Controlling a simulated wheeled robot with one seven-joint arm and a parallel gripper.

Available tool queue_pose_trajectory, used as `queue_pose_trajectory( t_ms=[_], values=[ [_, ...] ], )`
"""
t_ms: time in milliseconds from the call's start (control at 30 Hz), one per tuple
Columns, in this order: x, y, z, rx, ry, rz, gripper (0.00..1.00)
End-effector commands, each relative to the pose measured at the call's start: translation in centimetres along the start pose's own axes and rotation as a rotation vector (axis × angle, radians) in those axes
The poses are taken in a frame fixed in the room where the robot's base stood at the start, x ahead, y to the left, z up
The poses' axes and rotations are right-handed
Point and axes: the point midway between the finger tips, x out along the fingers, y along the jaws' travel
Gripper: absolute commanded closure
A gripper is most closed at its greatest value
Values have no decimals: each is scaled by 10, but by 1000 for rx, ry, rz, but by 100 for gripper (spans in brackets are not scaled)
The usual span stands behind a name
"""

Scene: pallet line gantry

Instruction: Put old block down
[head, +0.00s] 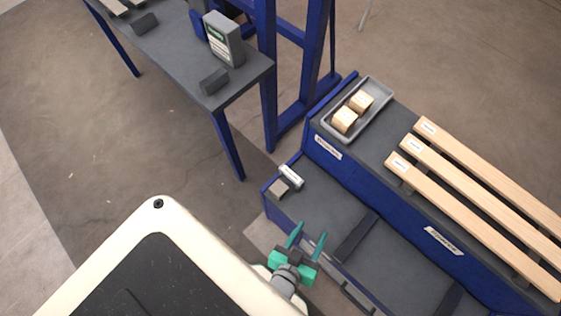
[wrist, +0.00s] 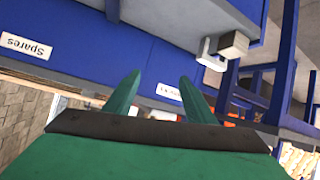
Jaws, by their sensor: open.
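A small grey-brown block (head: 279,189), which may be the old block, sits at the left end of the lower grey bench (head: 320,208). In the wrist view the block (wrist: 233,44) is at the upper right, beside the white piece (wrist: 210,52). My gripper (head: 308,237) is open, with two green fingers apart and nothing between them. It is over the near edge of the lower bench, short of the block. The wrist view shows the empty fingers (wrist: 156,82) too.
A grey tray (head: 373,82) with two pale wooden blocks (head: 345,120) stands on the raised blue shelf behind. Several long wooden slats (head: 480,185) lie to its right. A "Spares" label (wrist: 26,46) shows in the wrist view. A grey table (head: 165,45) stands at the upper left.

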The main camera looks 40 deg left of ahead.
Motion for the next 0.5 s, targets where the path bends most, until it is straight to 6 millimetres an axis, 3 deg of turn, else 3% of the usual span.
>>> queue_pose_trajectory(
  t_ms=[33,200,500],
  values=[
    [19,-8,2,-39,-30,-32,50],
    [68,-39,18,-187,-167,-152,50],
    [126,-97,19,-486,-381,-400,50]
  ],
)
